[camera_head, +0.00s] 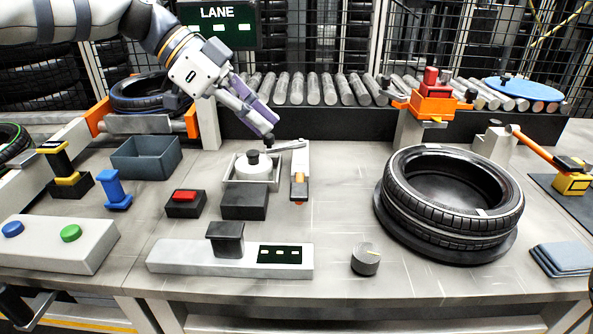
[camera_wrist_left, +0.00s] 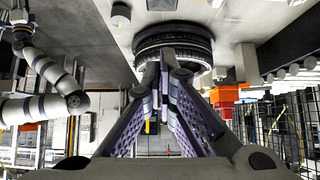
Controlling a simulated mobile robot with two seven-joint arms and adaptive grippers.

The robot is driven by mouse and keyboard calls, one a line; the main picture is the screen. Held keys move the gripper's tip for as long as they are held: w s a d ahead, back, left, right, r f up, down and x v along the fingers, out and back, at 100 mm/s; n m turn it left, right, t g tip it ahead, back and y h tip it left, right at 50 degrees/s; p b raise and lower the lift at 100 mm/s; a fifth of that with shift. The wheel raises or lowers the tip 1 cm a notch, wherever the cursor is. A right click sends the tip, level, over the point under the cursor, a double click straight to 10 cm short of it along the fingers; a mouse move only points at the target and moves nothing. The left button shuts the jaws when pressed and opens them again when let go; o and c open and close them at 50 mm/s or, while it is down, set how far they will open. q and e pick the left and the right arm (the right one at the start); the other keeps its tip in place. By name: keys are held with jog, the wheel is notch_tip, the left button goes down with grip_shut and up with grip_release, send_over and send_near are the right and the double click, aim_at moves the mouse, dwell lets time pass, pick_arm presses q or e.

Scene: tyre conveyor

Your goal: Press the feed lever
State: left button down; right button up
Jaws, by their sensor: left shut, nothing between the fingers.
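My left gripper (camera_head: 271,136) comes in from the upper left in the head view. Its purple fingers are closed with nothing between them and point down near a lever (camera_head: 299,186). The lever has a grey arm, a pale body and a dark and orange end; I cannot tell if the fingertips touch it. A white round piece with a black knob (camera_head: 253,157) sits in a grey frame just left. In the left wrist view the closed fingers (camera_wrist_left: 170,62) show in front of the tyre (camera_wrist_left: 172,45). My right arm shows there at the left; its gripper (camera_wrist_left: 20,22) is small and unclear.
A tyre (camera_head: 449,196) lies on a dark round base at the right. A roller conveyor (camera_head: 314,88) runs behind. A red button box (camera_head: 186,202), a blue-grey bin (camera_head: 146,156) and a panel with green and blue buttons (camera_head: 58,245) stand left. The bench between lever and tyre is clear.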

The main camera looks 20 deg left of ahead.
pick_arm(q)
send_over(296, 189)
jog(key=f, duration=0.5)
jog(key=shift+s+a+f, duration=0.2)
jog(key=shift+f, duration=0.1)
jog(key=f, duration=0.3)
jog(key=shift+w+d+f, duration=0.1)
jog(key=shift+d+f, duration=0.15)
jog(key=shift+d, duration=0.05)
jog(key=shift+f, duration=0.45)
